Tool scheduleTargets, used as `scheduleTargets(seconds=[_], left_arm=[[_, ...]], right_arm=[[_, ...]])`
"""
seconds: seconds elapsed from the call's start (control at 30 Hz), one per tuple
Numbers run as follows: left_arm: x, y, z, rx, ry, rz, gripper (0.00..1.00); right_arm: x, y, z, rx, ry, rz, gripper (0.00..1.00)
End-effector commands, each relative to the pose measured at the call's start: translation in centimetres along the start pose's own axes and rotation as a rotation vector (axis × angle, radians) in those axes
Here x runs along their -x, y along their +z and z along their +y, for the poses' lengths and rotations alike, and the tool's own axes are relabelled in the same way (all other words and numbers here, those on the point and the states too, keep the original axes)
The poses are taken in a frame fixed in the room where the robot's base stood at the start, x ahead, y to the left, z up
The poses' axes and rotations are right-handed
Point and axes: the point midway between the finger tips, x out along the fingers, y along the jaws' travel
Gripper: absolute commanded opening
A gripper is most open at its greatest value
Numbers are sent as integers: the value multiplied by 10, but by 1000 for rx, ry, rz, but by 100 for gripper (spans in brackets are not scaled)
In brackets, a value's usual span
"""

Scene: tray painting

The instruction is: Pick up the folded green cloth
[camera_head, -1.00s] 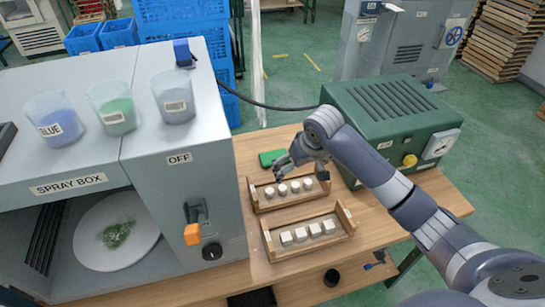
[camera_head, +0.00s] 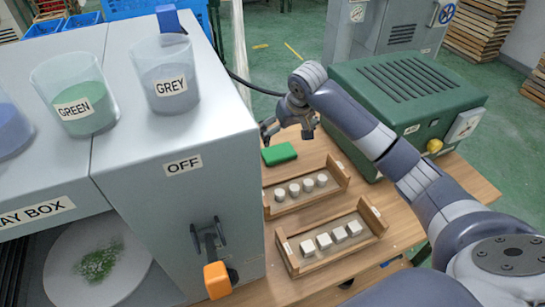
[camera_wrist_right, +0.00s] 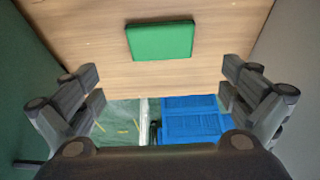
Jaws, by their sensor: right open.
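The folded green cloth (camera_head: 279,153) lies flat on the wooden table, beside the spray box and behind the tray of white cylinders. It also shows in the right wrist view (camera_wrist_right: 160,40), whole and uncovered, near the top centre. My right gripper (camera_head: 288,132) is open and empty, above the table close to the cloth and apart from it. In the right wrist view its two fingers (camera_wrist_right: 166,95) are spread wide, with the cloth ahead of the gap between them. My left gripper is out of view.
The grey spray box (camera_head: 185,140) stands close on the left, with cups on top. A green machine (camera_head: 400,100) stands to the right. Two wooden trays with small white pieces (camera_head: 335,182) (camera_head: 376,222) lie in front. Bare table (camera_wrist_right: 80,30) surrounds the cloth.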

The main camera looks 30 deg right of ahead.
Motion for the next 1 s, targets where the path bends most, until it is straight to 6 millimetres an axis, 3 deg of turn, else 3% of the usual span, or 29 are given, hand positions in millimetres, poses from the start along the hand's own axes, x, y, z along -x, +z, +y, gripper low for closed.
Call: scheduleTargets(seconds=[0.07, 0.4, 0.63, 1.0], left_arm=[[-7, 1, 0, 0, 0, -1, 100], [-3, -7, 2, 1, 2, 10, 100], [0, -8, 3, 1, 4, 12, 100], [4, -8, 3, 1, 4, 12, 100]], right_arm=[[-8, 2, 0, -1, 0, 0, 100], [-53, 2, 0, -2, 0, -1, 100], [-69, 4, 0, 0, 0, -2, 100], [-111, 6, -1, 0, 0, 1, 100]])
